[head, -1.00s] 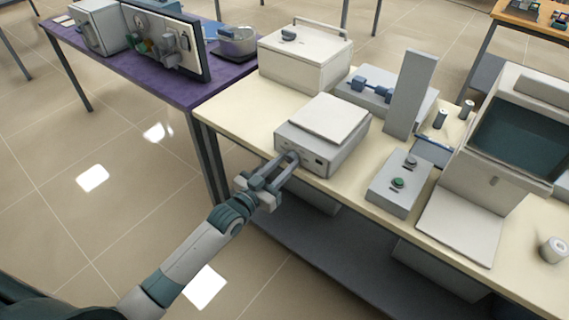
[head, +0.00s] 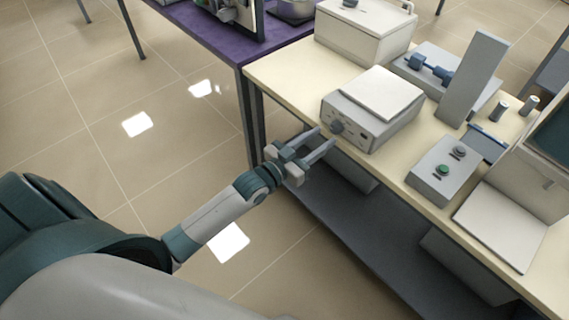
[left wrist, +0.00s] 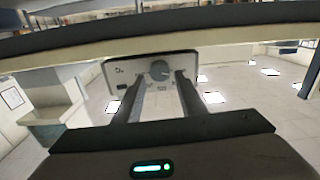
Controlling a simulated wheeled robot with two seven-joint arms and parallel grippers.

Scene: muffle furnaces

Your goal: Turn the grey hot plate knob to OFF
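The grey hot plate (head: 372,108) with a white square top stands at the front edge of the cream bench. Its round grey knob (head: 337,127) is on the front face; it also shows in the left wrist view (left wrist: 159,70) as a dark disc on the pale panel. My left gripper (head: 324,138) is in front of that face, its two fingers apart with nothing between them. In the left wrist view, the fingers (left wrist: 162,77) point at the panel on either side of the knob, apart from it. The knob's pointer is too small to read. My right gripper is not in view.
A control box (head: 440,170) with a green button stands right of the hot plate. Behind are a white lidded box (head: 362,37) and an upright grey panel (head: 473,80). A dark shelf (head: 350,228) runs below the bench. Floor is clear left of it.

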